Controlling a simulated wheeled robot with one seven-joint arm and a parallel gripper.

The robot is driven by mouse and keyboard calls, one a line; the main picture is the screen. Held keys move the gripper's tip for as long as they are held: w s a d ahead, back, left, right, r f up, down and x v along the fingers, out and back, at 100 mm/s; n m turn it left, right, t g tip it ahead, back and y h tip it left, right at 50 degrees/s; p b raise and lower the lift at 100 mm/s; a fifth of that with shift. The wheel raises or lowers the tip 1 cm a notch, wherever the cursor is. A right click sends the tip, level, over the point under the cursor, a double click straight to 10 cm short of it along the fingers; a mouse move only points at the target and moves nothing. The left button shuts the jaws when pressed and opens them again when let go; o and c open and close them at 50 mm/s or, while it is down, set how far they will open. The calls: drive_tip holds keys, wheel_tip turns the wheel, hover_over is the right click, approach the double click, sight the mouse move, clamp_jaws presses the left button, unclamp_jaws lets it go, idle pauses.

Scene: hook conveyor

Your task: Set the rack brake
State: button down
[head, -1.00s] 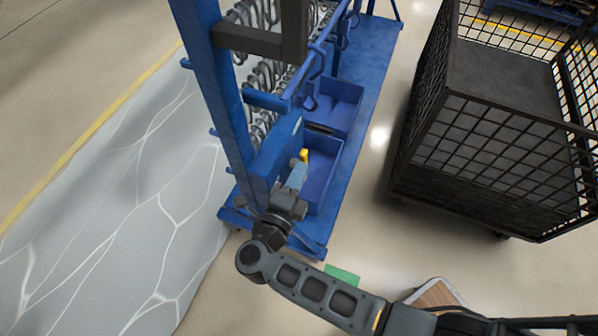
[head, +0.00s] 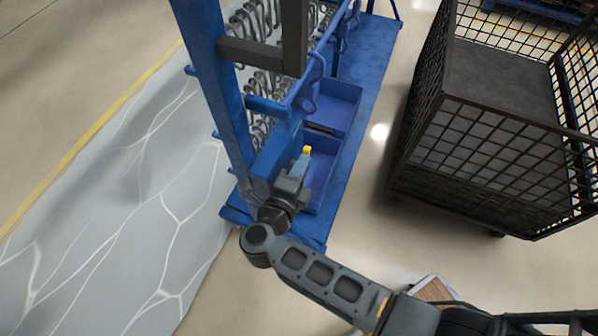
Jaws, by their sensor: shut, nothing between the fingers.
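The blue rack (head: 215,90) stands upright on a blue base at the centre of the head view. A small yellow piece (head: 307,150), perhaps the tip of the brake lever, shows at the rack's near end, just beyond my gripper. My gripper (head: 303,161) is shut with nothing held, its light-blue fingers pointing up toward the yellow piece. I cannot tell whether they touch it. The gripper body and wrist hide the lower part of the rack's near end and anything below the yellow piece.
Blue bins (head: 338,104) sit on the rack's base, to the right of many hanging metal hooks (head: 262,85). A black mesh cart (head: 480,150) stands to the right, with open floor between. Grey, white-veined sheeting (head: 130,220) covers the floor at left.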

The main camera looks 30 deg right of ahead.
drive_tip(key=v, duration=0.7)
drive_tip(key=shift+s+a+p, duration=0.2)
drive_tip(key=shift+a+p, duration=0.1)
drive_tip(key=shift+a, duration=0.05)
drive_tip(key=shift+r, duration=0.1)
